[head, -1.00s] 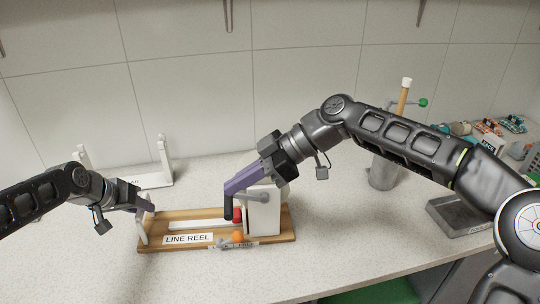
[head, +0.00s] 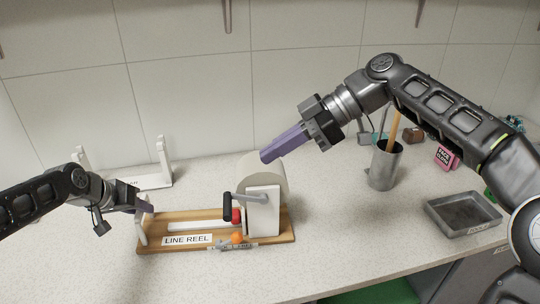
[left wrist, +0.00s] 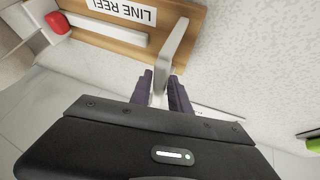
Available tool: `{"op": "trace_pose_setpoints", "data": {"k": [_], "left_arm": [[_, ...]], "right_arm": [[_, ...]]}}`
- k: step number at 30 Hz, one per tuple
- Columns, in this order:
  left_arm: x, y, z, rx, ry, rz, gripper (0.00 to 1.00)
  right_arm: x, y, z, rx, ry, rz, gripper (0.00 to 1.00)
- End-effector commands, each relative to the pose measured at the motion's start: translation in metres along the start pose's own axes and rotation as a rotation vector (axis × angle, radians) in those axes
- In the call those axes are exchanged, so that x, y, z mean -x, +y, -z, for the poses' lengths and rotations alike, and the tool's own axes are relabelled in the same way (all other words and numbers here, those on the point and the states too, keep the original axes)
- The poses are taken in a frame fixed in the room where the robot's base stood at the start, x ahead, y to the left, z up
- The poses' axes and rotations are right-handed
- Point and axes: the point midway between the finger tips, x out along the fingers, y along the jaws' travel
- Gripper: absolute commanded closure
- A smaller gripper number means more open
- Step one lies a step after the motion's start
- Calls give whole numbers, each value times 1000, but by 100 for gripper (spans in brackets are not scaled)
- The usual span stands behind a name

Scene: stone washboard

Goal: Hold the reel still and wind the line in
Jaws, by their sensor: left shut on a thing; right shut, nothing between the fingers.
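The line reel has a wooden base (head: 204,245) labelled LINE REEL on the counter. At its right end stand a white block (head: 262,217) and a pale drum (head: 277,172). A grey crank arm with a black handle (head: 227,206) points left, handle upright. A red piece (head: 237,215) and an orange ball (head: 237,237) are beside the block. My left gripper (head: 147,208) is shut on the white upright post (head: 142,232) at the base's left end; the post (left wrist: 175,45) also shows in the left wrist view. My right gripper (head: 266,157) is shut and empty, above the drum, apart from the crank.
A white stand (head: 150,181) is behind the reel on the left. A metal canister (head: 383,168) with tools, a pink box (head: 447,157) and a grey tray (head: 463,214) are to the right. The counter between reel and tray is clear.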

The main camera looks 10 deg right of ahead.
Motion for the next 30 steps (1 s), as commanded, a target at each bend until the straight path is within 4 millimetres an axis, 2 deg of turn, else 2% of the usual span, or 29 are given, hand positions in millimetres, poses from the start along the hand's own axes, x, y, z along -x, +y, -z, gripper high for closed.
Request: {"op": "trace_pose_setpoints", "data": {"k": [3,4,13,23,26,30], "left_arm": [[-2,-1,-4,-1,-8,-1,100],[-2,-1,-4,-1,-8,-1,76],[-1,0,-2,0,-3,0,52],[2,0,0,0,-1,1,52],[10,-1,0,1,1,1,52],[30,-1,0,1,1,3,52]], "right_arm": [[0,0,0,0,0,0,100],[0,0,0,0,0,0,100],[0,0,0,0,0,0,100],[0,0,0,0,0,0,100],[0,0,0,0,0,0,100],[0,0,0,0,0,0,100]]}}
